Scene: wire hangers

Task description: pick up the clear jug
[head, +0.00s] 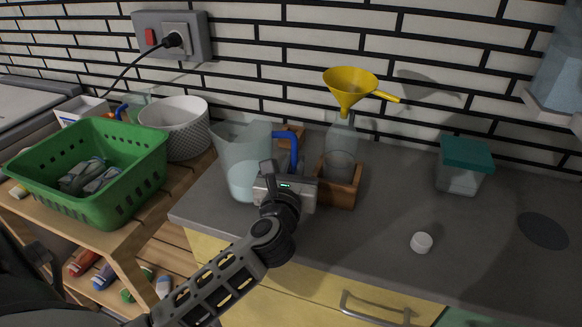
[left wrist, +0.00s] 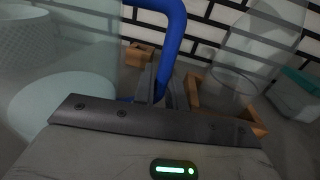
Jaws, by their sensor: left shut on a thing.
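The clear jug (head: 240,160) with a blue handle (head: 293,150) stands upright on the grey counter and holds some pale liquid. My left gripper (head: 284,172) is at the jug's right side, shut on the blue handle. In the left wrist view the handle (left wrist: 172,45) runs down between the fingers (left wrist: 160,92), and the jug's clear wall (left wrist: 75,60) is at the left. The fingertips are partly hidden in the head view by the gripper body. My right gripper is not in view.
A clear bottle (head: 341,140) with a yellow funnel (head: 350,88) stands in a wooden box (head: 340,190), close right of my gripper. A white cap (head: 421,242) and a teal-lidded container (head: 464,168) are further right. A green basket (head: 95,195) and white pot (head: 175,130) are left.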

